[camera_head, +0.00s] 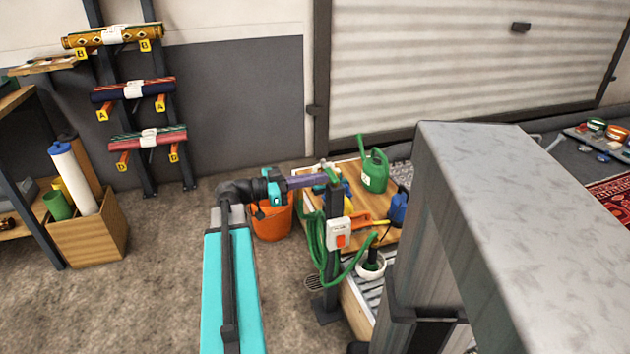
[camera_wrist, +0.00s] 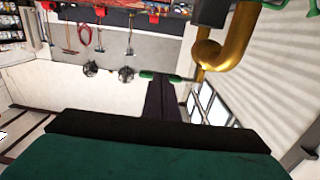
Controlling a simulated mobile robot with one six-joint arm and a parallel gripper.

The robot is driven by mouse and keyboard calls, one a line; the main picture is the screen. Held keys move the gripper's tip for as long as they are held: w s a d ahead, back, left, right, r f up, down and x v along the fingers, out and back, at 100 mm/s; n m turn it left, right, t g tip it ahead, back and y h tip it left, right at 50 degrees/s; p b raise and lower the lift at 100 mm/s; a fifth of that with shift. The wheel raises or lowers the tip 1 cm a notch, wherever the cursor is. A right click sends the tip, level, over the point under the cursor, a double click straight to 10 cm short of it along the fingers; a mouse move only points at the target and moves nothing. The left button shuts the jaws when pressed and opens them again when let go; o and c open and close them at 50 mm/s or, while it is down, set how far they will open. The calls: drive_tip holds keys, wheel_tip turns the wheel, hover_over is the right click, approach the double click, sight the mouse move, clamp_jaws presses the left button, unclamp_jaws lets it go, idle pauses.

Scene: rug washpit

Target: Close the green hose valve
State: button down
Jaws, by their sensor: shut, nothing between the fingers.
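The green hose valve stands at the top of a dark post. Its green lever (camera_head: 331,174) shows in the head view right at the tips of my gripper (camera_head: 325,180). In the wrist view the green lever (camera_wrist: 158,75) lies across the tips of my gripper (camera_wrist: 160,82), and the brass valve pipe (camera_wrist: 222,50) curves down to its right. My gripper's dark purple fingers are shut together with nothing between them. I cannot tell whether the fingertips touch the lever. A green hose (camera_head: 316,235) hangs in loops on the post (camera_head: 331,275).
A white switch box with an orange-red button (camera_head: 340,238) sits on the post below the valve. An orange bucket (camera_head: 272,222) stands under my arm. Behind is a wooden top (camera_head: 400,238) with a green watering can (camera_head: 374,172) and a blue bottle (camera_head: 398,208).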

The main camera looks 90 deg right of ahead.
drive_tip(key=shift+s+b, duration=0.4)
drive_tip(key=shift+b, duration=0.1)
drive_tip(key=shift+d, duration=0.1)
drive_tip(key=v, duration=1.4)
drive_tip(key=shift+w+a+b, duration=0.15)
drive_tip(key=shift+a+b, duration=0.25)
drive_tip(key=shift+b, duration=0.05)
